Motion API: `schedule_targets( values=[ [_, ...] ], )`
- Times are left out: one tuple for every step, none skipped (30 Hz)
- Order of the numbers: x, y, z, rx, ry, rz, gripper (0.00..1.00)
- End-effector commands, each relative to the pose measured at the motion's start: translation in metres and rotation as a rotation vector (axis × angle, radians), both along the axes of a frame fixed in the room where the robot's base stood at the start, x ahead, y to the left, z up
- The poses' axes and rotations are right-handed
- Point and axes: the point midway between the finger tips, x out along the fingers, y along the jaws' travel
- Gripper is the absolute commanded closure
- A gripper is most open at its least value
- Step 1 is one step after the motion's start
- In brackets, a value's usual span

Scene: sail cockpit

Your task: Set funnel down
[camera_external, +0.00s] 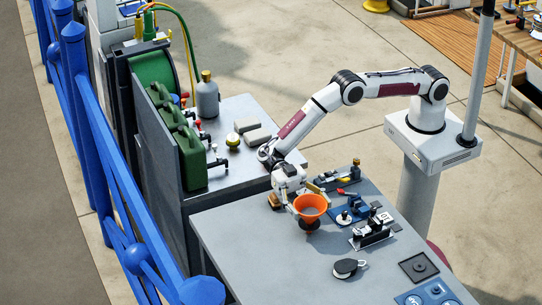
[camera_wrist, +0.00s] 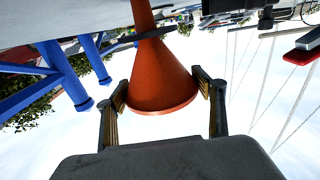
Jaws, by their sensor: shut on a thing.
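The orange funnel (camera_external: 311,207) is held at the near side of my gripper (camera_external: 306,204) in the external view, wide mouth up. In the wrist view the funnel (camera_wrist: 160,78) fills the middle, its cone between the two fingers of my gripper (camera_wrist: 163,96). The fingers are shut on it near its wide rim. A dark collar shows around its narrow part in the wrist view. In the external view its lower end is close to the grey table top (camera_external: 245,245); I cannot tell whether it touches.
A blue tool (camera_external: 350,212), a black-and-silver fitting (camera_external: 372,232) and a block pulley (camera_external: 348,268) lie right of the funnel. Green jerrycans (camera_external: 188,150) and a grey bottle (camera_external: 208,95) stand on the bench behind. The table's near left part is clear.

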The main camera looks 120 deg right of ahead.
Motion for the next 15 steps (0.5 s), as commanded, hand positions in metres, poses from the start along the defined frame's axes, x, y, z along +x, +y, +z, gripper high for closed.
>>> schedule_targets(
  values=[
    [0.0001, 0.0000, -0.0008, 0.001, 0.000, 0.000, 0.54],
    [0.0001, 0.0000, -0.0009, 0.001, -0.001, 0.000, 0.54],
    [0.0001, 0.0000, -0.0008, 0.001, -0.001, 0.000, 0.54],
    [0.0001, 0.0000, -0.0007, 0.000, -0.001, 0.000, 0.54],
    [0.0001, 0.0000, -0.0007, 0.000, -0.001, 0.000, 0.54],
    [0.0001, 0.0000, -0.0006, 0.000, -0.001, 0.000, 0.54],
    [0.0001, 0.0000, -0.0006, 0.000, -0.001, 0.000, 0.54],
    [0.0001, 0.0000, -0.0006, 0.000, -0.001, 0.000, 0.54],
    [0.0000, 0.0000, -0.0009, 0.000, -0.001, 0.000, 0.54],
    [0.0000, 0.0000, -0.0014, 0.000, -0.001, 0.000, 0.54],
    [0.0000, 0.0000, -0.0019, 0.000, 0.000, 0.000, 0.54],
    [0.0000, 0.0000, -0.0028, 0.000, 0.000, 0.000, 0.54],
    [0.0000, 0.0000, -0.0034, 0.000, 0.000, 0.000, 0.54],
    [0.0000, 0.0000, -0.0039, 0.000, 0.000, 0.000, 0.54],
    [0.0000, 0.0000, -0.0042, 0.000, 0.000, 0.000, 0.26]
  ],
)
